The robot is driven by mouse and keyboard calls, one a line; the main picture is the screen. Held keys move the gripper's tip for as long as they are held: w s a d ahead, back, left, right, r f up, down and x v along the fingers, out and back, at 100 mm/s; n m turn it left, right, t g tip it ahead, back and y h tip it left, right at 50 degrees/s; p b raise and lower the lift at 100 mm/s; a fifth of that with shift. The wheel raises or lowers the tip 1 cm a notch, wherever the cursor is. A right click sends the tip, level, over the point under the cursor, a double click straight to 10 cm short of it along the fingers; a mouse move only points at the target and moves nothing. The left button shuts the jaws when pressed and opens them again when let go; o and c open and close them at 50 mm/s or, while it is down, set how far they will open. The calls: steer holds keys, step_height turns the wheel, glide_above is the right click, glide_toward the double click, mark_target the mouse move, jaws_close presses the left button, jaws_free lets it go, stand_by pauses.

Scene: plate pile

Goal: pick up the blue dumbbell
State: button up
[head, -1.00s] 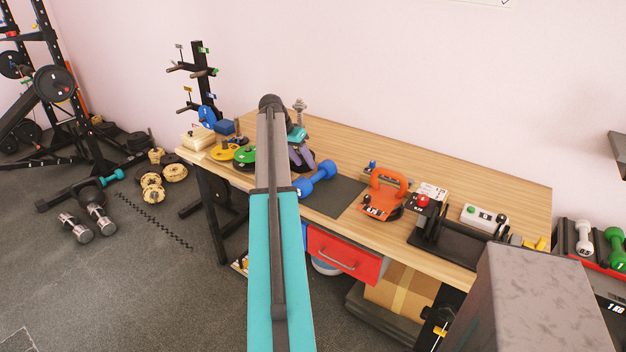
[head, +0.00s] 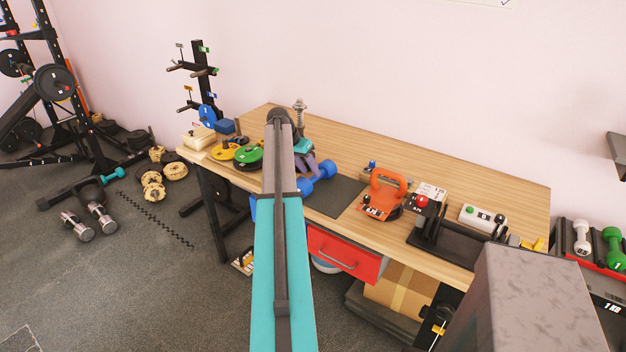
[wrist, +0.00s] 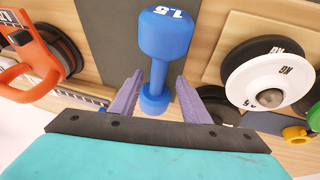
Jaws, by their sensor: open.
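The blue dumbbell (head: 322,174) lies on the wooden table, partly hidden behind my arm in the head view. In the wrist view the blue dumbbell (wrist: 168,35) shows a "1.5" mark on its larger-looking head, with its handle running down between my fingers. My gripper (wrist: 158,82) is open, one purple finger on each side of the handle near the far head. I cannot tell whether the fingers touch it. In the head view my gripper (head: 308,163) is just beside the dumbbell.
Yellow and green weight plates (head: 248,156) lie left of the dumbbell.

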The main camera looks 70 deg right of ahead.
steer(key=shift+p+x, duration=0.6)
steer(key=shift+x, duration=1.2)
steer(key=shift+d, duration=0.1)
steer(key=shift+r, duration=0.1)
steer(key=shift+c, duration=0.4)
jaws_close()
steer(key=shift+w, duration=0.1)
steer(key=shift+d+r, duration=0.1)
